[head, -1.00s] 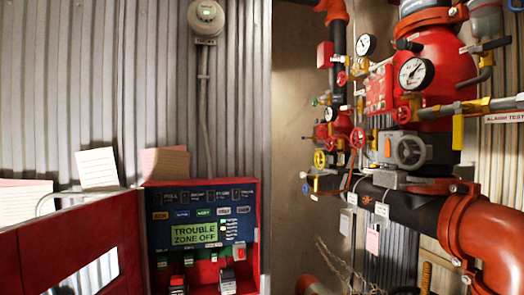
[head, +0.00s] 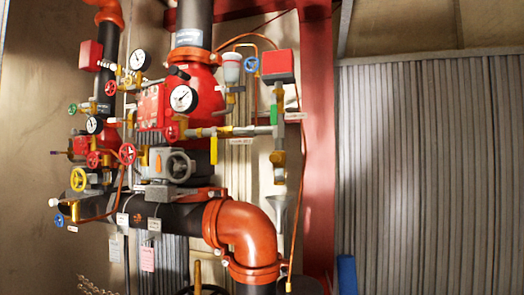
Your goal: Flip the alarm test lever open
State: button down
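The riser's red valve body (head: 203,90) stands left of centre in the head view. A horizontal pipe with a yellow fitting (head: 200,132) runs right from it. A small white label with red lettering (head: 241,141) hangs under this pipe; its text is too small to read now, but the earlier view reads "ALARM TEST" there. A narrow yellow lever (head: 213,150) points straight down from the pipe just left of the label. It appears to be the alarm test lever. My gripper is not in view.
Gauges (head: 183,98) and coloured handwheels crowd the left side. A large orange elbow pipe (head: 248,236) bulges out below the lever. A red box (head: 278,65), a funnel (head: 281,203) and a red column (head: 318,150) stand to the right. Corrugated wall (head: 430,170) fills the far right.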

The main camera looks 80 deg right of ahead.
aim_at(214, 151)
jog(key=z, duration=1.35)
jog(key=k, duration=0.2)
jog(key=z, duration=1.05)
jog(key=i, duration=0.3)
jog(key=k, duration=0.5)
jog(key=u, duration=0.9)
jog(key=i, duration=0.45)
jog(key=z, duration=0.9)
